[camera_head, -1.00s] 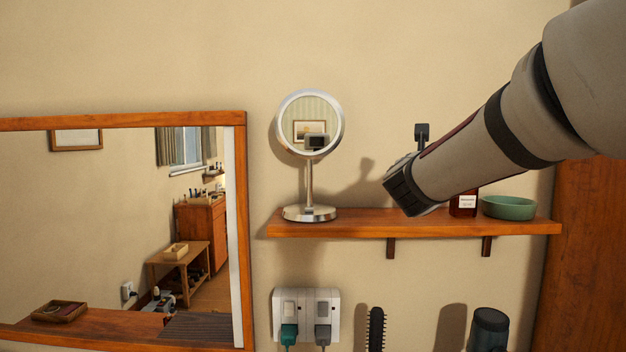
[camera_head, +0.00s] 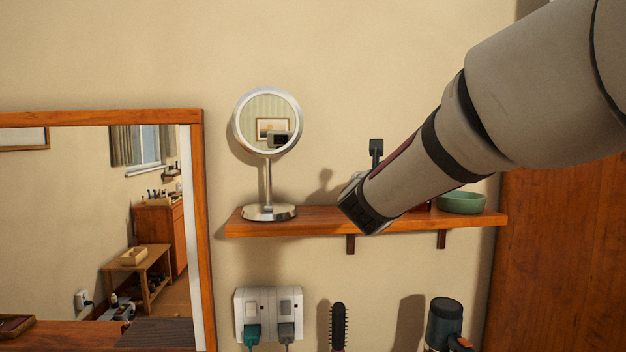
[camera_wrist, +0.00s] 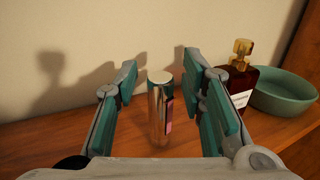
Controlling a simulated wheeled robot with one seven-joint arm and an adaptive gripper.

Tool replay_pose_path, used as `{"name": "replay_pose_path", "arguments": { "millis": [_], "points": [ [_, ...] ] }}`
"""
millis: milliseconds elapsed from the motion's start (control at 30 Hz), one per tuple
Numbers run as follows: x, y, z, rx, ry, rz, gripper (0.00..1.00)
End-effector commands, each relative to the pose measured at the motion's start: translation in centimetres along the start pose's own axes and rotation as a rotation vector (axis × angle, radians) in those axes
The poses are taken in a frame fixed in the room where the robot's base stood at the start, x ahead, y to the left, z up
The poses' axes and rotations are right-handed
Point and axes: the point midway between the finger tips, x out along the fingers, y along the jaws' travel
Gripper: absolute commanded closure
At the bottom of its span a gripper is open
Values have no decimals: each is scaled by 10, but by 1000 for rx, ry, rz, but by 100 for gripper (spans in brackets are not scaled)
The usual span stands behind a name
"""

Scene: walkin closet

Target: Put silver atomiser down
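The silver atomiser (camera_wrist: 156,112) is a slim, shiny cylinder with a pale top and a pink-and-dark strip on its side. In the wrist view it is upright on the wooden shelf (camera_wrist: 55,133). My gripper (camera_wrist: 161,68) is open, with its teal-padded fingers on either side of the atomiser. A gap shows between the atomiser and the fingers on both sides. In the head view my arm hides the atomiser and the fingers; the shelf (camera_head: 310,222) shows there below my wrist.
A dark red bottle with a gold cap (camera_wrist: 240,75) stands just right of my right finger. A green bowl (camera_wrist: 283,92) is beyond it. A round mirror on a stand (camera_head: 268,212) stands at the shelf's left. Some shelf left of my gripper is bare.

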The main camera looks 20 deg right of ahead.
Motion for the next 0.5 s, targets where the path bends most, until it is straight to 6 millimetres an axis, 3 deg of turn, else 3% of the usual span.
{"name": "replay_pose_path", "arguments": {
  "millis": [167,500],
  "points": [
    [-12,1,3,1,-2,2,63],
    [-79,1,3,2,-2,2,63]
  ]
}}
